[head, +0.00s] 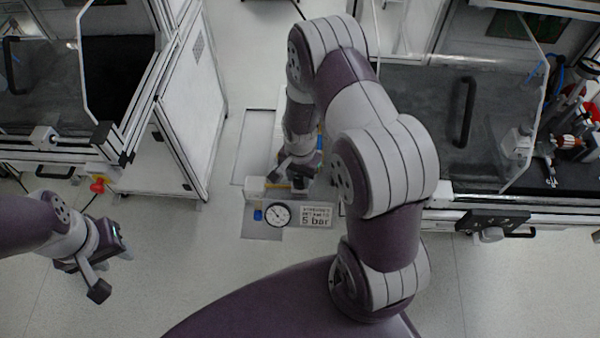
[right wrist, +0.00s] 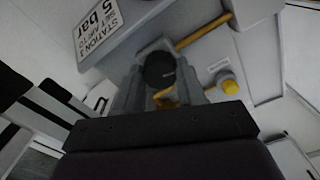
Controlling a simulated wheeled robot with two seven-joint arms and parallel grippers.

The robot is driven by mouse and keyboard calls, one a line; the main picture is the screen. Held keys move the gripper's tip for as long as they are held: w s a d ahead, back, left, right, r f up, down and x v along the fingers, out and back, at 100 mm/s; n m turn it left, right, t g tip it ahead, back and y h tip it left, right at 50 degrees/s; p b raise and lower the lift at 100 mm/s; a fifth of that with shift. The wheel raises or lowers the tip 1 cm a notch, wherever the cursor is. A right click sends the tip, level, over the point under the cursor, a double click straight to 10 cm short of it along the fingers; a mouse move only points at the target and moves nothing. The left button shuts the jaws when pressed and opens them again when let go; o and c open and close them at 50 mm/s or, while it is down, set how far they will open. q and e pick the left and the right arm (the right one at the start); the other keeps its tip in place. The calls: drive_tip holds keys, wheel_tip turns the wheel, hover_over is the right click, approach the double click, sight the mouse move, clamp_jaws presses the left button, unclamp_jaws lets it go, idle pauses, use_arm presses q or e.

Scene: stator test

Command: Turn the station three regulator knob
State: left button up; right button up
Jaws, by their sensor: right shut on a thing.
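The round black regulator knob (right wrist: 159,70) sits between the fingers of my right gripper (right wrist: 165,88) in the right wrist view. The right gripper is shut on it. In the head view the right gripper (head: 293,183) reaches down to the station three panel (head: 262,231), and the knob is hidden there. A round white gauge with a dark rim (head: 277,215) is on the panel. Beside it is a label reading "5 bar" (head: 317,216), also seen in the right wrist view (right wrist: 108,22). My left gripper (head: 108,272) hangs empty at the lower left; its opening is unclear.
A yellow knob (right wrist: 230,88) and a yellow tube (right wrist: 203,33) are close to the right gripper. Framed machine cells stand left (head: 80,90) and right (head: 420,110). A red knob (head: 97,186) is above the left gripper.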

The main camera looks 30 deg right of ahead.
sight(300, 178)
drive_tip(key=shift+m+p, duration=0.45)
drive_tip(key=shift+m, duration=1.75)
drive_tip(key=shift+w, duration=0.1)
drive_tip(key=o, duration=1.1)
drive_tip(key=shift+c, duration=0.2)
wheel_tip(300, 178, up, 13)
drive_tip(key=shift+f, duration=0.1)
